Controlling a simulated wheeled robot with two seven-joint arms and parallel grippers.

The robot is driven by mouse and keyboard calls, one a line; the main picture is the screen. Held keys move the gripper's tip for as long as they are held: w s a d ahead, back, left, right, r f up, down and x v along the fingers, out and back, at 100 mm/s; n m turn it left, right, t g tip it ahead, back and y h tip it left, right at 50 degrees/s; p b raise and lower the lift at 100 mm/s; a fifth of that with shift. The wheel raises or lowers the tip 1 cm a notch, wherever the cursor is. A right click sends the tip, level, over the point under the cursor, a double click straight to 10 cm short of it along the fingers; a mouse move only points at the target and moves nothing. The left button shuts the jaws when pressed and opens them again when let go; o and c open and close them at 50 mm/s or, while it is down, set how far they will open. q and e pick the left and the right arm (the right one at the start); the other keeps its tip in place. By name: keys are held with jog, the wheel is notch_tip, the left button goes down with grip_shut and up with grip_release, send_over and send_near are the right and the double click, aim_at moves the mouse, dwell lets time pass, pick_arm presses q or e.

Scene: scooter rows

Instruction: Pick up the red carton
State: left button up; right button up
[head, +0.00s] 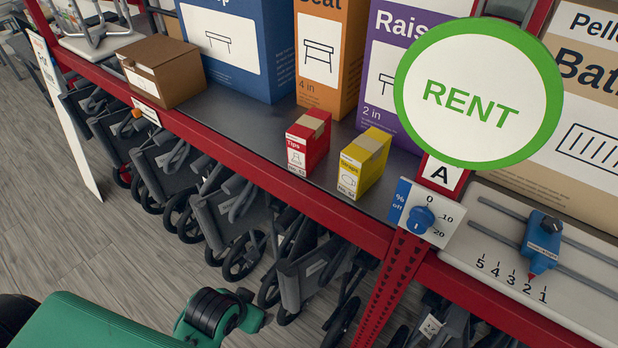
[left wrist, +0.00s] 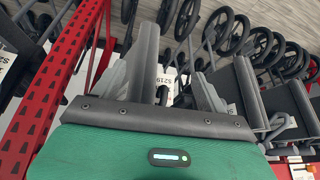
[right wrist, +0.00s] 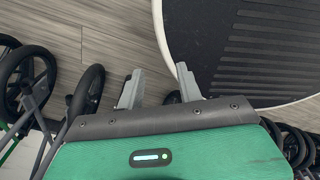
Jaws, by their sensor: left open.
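The red carton (head: 308,141) stands upright on the dark shelf (head: 252,117) in the head view, near its front edge.
A yellow carton (head: 363,163) stands just right of the red one. Large blue (head: 238,50), orange (head: 323,55) and purple (head: 400,75) boxes stand behind. A brown box (head: 160,70) is to the left. The round RENT sign (head: 478,93) rises at right. Scooters (head: 225,225) fill the space below.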

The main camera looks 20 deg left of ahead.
pick_arm(q)
jog(key=w+r+t+h, duration=0.2)
jog(key=w+r+t, duration=0.5)
jog(key=w+r, duration=0.65)
jog(key=t+h, duration=0.2)
jog(key=t, duration=0.3)
send_near(297, 145)
jog(key=w, duration=0.1)
jog(key=shift+m, duration=0.4)
jog(key=p+x, duration=0.2)
jog(key=x, duration=0.6)
jog(key=shift+d, duration=0.1)
jog(key=shift+p+x, duration=1.4)
jog(key=shift+x, duration=0.9)
jog(key=shift+w+f, duration=0.15)
jog(key=shift+w, duration=0.5)
pick_arm(e)
jog(key=r, duration=0.3)
jog(key=a+r, duration=0.1)
jog(key=r, duration=0.1)
jog(key=shift+w, duration=0.3)
pick_arm(q)
jog(key=c, duration=1.1)
jog(key=shift+c, duration=0.3)
pick_arm(e)
jog(key=shift+d, duration=0.1)
